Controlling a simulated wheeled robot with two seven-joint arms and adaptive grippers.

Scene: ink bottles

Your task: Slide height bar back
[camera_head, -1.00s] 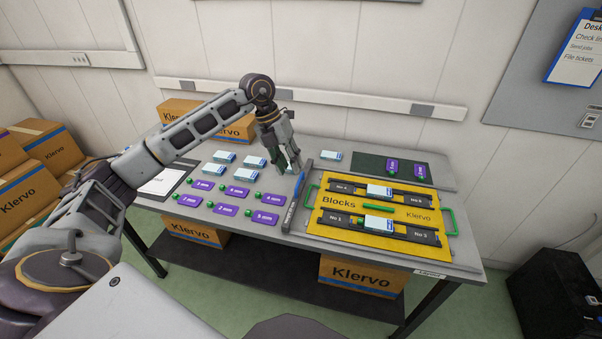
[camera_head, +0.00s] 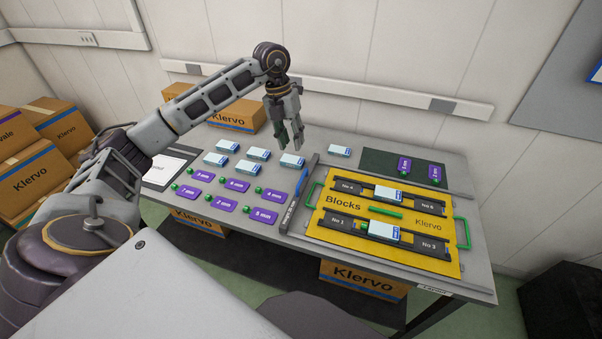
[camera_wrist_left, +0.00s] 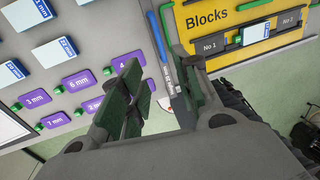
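A long dark bar with a blue strip (camera_head: 293,201) runs front to back on the table along the left side of the yellow Blocks board (camera_head: 340,232). It looks like the height bar. It also shows in the left wrist view (camera_wrist_left: 157,38), partly hidden near the right finger. My left gripper (camera_head: 288,146) hangs above the table, behind and left of the bar. In the left wrist view its green-padded fingers (camera_wrist_left: 158,108) are apart, with nothing held between them. My right gripper is not in view.
Several pale blue-white blocks (camera_head: 259,154) and purple mm tags (camera_head: 237,185) with green knobs lie left of the bar. One block (camera_head: 292,161) lies just below my gripper. Dark rails (camera_head: 419,206) holding blocks sit on the yellow board. A dark mat (camera_head: 378,162) lies behind.

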